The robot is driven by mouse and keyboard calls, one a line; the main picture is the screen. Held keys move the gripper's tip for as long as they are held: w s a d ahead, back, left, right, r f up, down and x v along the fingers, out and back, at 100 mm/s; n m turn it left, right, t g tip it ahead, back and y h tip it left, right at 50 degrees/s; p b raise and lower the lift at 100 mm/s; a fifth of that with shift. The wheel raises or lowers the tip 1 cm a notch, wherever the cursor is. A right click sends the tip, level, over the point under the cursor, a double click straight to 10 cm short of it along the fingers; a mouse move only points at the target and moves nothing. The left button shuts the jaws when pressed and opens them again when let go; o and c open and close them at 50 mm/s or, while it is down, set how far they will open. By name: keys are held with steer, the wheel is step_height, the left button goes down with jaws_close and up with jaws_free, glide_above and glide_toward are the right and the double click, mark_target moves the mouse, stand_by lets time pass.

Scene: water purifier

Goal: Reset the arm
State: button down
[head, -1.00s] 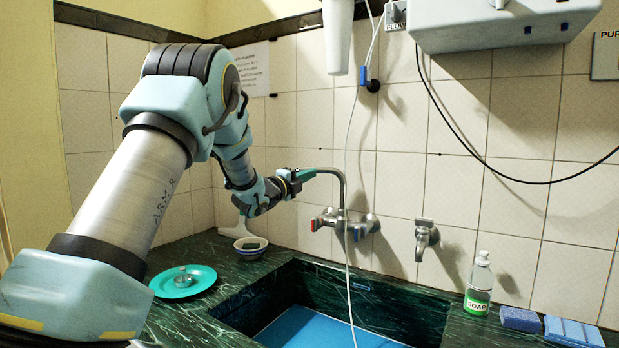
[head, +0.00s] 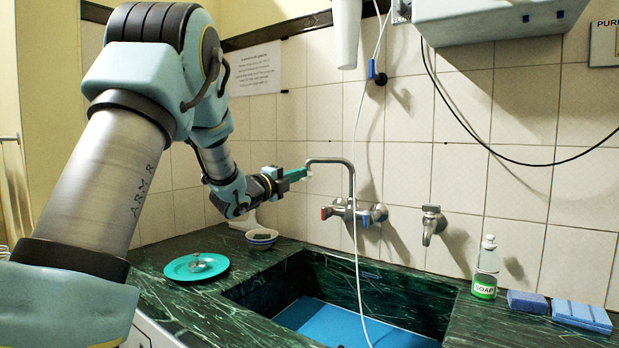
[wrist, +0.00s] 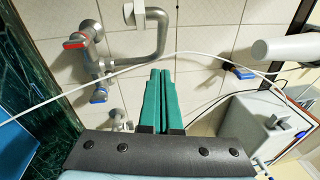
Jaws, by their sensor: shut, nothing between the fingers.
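My gripper (head: 306,172) is at the end of my arm, raised above the back edge of the counter beside the swan-neck tap (head: 346,200). Its green fingers (wrist: 161,100) are together in the wrist view, with nothing between them. In the wrist view the tap spout (wrist: 155,35) lies just beyond the fingertips. In the head view the fingertips overlap or come close to the spout's end; I cannot tell whether they touch.
A teal plate (head: 180,274) with a small clear item and a bowl (head: 262,240) stand left of the sink (head: 350,322). A white hose (head: 357,130) hangs into the sink. A soap bottle (head: 486,268) and blue sponges (head: 580,315) are at right. A second tap (head: 430,222) is on the wall.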

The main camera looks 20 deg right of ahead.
steer(key=a+f+n+t+y+p, duration=0.1)
steer(key=a+f+n+y, duration=0.45)
steer(key=a+n, duration=0.4)
steer(key=a+f+n+t+y+p, duration=0.15)
steer(key=a+f+n+y, duration=0.4)
steer(key=a, duration=0.75)
steer(key=s+a+f+n+g+y+p, duration=0.1)
steer(key=s+a+f+n+g+y, duration=0.1)
steer(key=s+a+n, duration=0.3)
steer(key=s+a+f+n+g+y+p, duration=0.1)
steer(key=s+a+f+n+g+y, duration=0.1)
steer(key=s, duration=1)
steer(key=s+a+f+n+g+y+p, duration=0.1)
steer(key=s+a+f+n+g+y, duration=0.1)
steer(key=s+a+f+n+g, duration=0.2)
steer(key=s+a+n+g, duration=0.2)
steer(key=s+a+n, duration=0.2)
steer(key=s, duration=0.1)
steer(key=shift+f+n, duration=0.2)
steer(key=shift+n, duration=0.2)
